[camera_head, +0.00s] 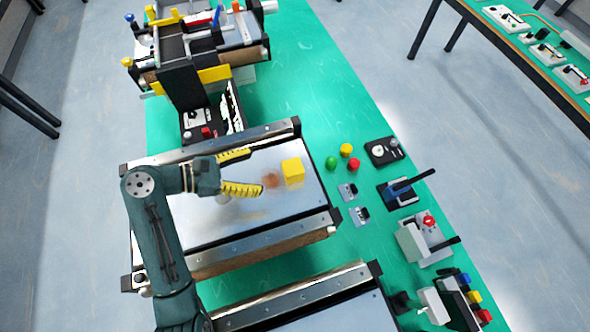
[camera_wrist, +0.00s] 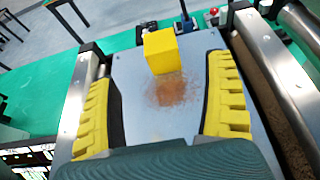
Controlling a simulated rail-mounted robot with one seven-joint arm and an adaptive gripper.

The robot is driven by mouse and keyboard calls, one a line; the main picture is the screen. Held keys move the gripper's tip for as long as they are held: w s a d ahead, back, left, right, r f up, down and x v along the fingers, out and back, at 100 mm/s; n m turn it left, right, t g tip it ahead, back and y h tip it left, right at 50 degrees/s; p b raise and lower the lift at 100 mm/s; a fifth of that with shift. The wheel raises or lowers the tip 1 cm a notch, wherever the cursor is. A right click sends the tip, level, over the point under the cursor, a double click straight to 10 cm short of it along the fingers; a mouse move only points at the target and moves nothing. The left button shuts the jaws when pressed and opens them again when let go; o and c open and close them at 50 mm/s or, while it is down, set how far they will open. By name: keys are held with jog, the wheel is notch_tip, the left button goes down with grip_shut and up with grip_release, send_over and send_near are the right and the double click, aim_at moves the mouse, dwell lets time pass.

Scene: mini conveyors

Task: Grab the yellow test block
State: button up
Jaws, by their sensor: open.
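The yellow test block (camera_head: 293,171) is a cube on the metal bed of the mini conveyor (camera_head: 230,225), near its right end. In the wrist view the block (camera_wrist: 162,51) sits ahead of my gripper, upper centre, beyond a brown stain on the bed. My gripper (camera_head: 256,171) reaches in from the left over the conveyor, its yellow ribbed fingers spread wide. In the wrist view my gripper (camera_wrist: 164,105) has a finger on each side with only bare bed and the stain between them. The fingertips are short of the block and apart from it.
Metal side rails (camera_head: 215,142) border the bed. Right of it on the green table (camera_head: 310,85) are green, yellow and red buttons (camera_head: 347,150) and several small switch units (camera_head: 405,192). A second conveyor (camera_head: 310,300) lies in front. A machine (camera_head: 200,60) stands behind.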

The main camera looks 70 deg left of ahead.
aim_at(292, 167)
jog(key=p+x, duration=0.1)
jog(key=x, duration=1.3)
jog(key=shift+r, duration=0.15)
jog(key=c, duration=1.4)
